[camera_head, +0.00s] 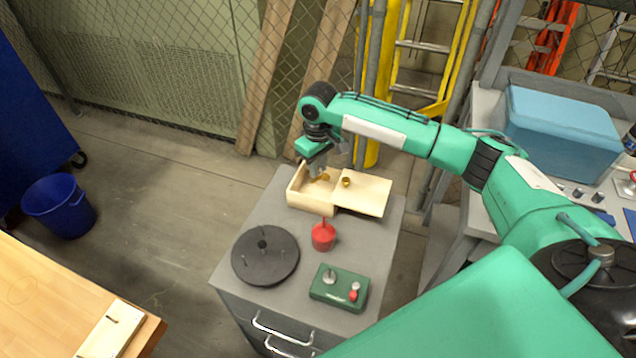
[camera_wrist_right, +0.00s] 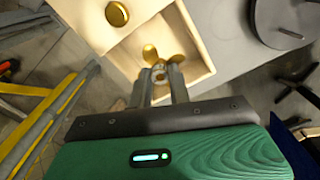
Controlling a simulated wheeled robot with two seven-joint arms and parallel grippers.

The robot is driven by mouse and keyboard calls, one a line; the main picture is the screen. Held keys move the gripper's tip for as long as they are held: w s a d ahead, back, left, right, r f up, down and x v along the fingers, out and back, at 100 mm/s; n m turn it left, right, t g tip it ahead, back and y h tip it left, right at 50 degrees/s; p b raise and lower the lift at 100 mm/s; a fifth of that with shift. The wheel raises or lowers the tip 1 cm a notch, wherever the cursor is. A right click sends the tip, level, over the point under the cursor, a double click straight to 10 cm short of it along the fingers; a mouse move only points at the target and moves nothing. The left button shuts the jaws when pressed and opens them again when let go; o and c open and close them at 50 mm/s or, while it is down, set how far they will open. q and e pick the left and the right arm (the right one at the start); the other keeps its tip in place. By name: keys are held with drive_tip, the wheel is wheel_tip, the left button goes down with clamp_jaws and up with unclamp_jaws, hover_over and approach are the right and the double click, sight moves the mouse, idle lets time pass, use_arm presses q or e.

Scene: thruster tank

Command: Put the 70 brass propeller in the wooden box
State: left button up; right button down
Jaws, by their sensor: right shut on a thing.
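The brass propeller (camera_wrist_right: 157,57) is between the fingertips of my right gripper (camera_wrist_right: 160,75), which is shut on it. The wooden box (camera_head: 318,206) stands on the grey cabinet, with its lid slid to the right and a brass knob (camera_head: 346,182) on the lid. The box also shows in the right wrist view (camera_wrist_right: 203,84). In the head view my right gripper (camera_head: 318,168) points down over the box's open left part, with the propeller (camera_head: 323,177) just visible below it. I cannot tell whether the propeller touches the box floor. My left gripper is out of view.
On the grey cabinet (camera_head: 225,280) stand a red oil can (camera_head: 323,238), a black round disc with pins (camera_head: 265,257) and a green box with knobs (camera_head: 339,288). A wooden table (camera_head: 40,300) is at lower left, a blue bin (camera_head: 60,206) behind it.

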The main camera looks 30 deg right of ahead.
wheel_tip(320, 180, down, 7)
drive_tip(key=shift+r, duration=0.1)
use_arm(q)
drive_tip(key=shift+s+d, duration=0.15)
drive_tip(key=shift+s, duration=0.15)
use_arm(e)
drive_tip(key=c, duration=1.3)
unclamp_jaws()
drive_tip(key=shift+f, duration=0.25)
drive_tip(key=shift+r, duration=0.15)
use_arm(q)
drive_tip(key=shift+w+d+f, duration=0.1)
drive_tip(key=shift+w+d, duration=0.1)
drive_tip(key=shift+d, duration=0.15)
use_arm(e)
wheel_tip(320, 180, up, 12)
